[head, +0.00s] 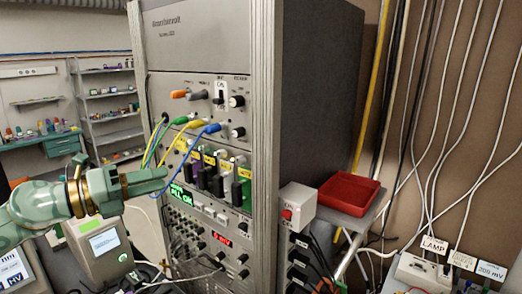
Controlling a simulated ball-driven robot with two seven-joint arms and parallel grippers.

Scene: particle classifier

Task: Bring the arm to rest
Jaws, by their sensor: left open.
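My left arm comes in from the left edge, and my left gripper (146,181) points right, towards the front of the tall grey instrument rack (200,45). The fingers are green and seen from the side, and they overlap in the picture. The gripper is open and nothing shows between its fingers. It is in front of the blue and green cables; whether it touches any of them cannot be told. My right gripper is not in view.
Coloured cables (200,127) hang from the rack's front panel. A red tray (348,194) and a grey box with a red button (297,203) are right of the rack. A power strip (424,273) with labelled plugs is at lower right. Shelves (106,95) stand behind at left.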

